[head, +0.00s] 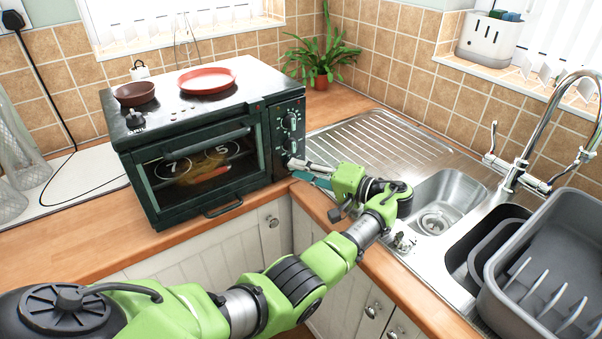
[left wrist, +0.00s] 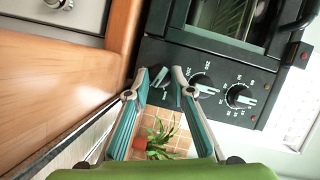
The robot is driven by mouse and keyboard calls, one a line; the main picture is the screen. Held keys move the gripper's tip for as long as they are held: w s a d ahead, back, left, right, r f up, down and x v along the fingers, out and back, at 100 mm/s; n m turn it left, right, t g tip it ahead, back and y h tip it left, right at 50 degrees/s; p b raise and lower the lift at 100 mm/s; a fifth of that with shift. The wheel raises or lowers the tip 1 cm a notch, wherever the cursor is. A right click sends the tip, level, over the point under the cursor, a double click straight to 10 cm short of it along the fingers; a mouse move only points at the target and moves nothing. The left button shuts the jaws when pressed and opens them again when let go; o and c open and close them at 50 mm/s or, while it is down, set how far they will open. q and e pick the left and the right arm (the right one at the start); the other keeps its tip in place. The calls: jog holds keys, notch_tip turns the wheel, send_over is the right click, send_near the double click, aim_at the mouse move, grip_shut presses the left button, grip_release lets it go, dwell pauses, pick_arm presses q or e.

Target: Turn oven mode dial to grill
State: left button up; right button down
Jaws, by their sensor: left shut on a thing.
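The black oven (head: 205,150) stands on the wooden worktop, with a column of dials on its right-hand panel. The upper dial (head: 290,121) and middle dial (head: 290,146) show in the head view; the lowest is hidden by my gripper. My left gripper (head: 298,166) reaches the bottom of that panel from the right. In the left wrist view the oven panel is turned sideways, and the fingers of my left gripper (left wrist: 161,76) are closed around the lowest dial (left wrist: 162,77). The middle dial (left wrist: 203,84) and upper dial (left wrist: 239,96) are free.
A grey dish rack (head: 560,245) stands at the right. A plant (head: 321,60) is in the corner. A red pan (head: 207,80) and brown dish (head: 134,93) sit on the oven.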

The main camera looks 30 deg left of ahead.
pick_arm(q)
jog(key=shift+f+m+y, duration=0.15)
jog(key=shift+m+y, duration=0.15)
jog(key=shift+m, duration=0.4)
jog(key=o, duration=1.1)
jog(key=shift+d, duration=0.1)
jog(key=d, duration=0.7)
jog(key=shift+d+r, duration=0.15)
jog(key=shift+r, duration=0.1)
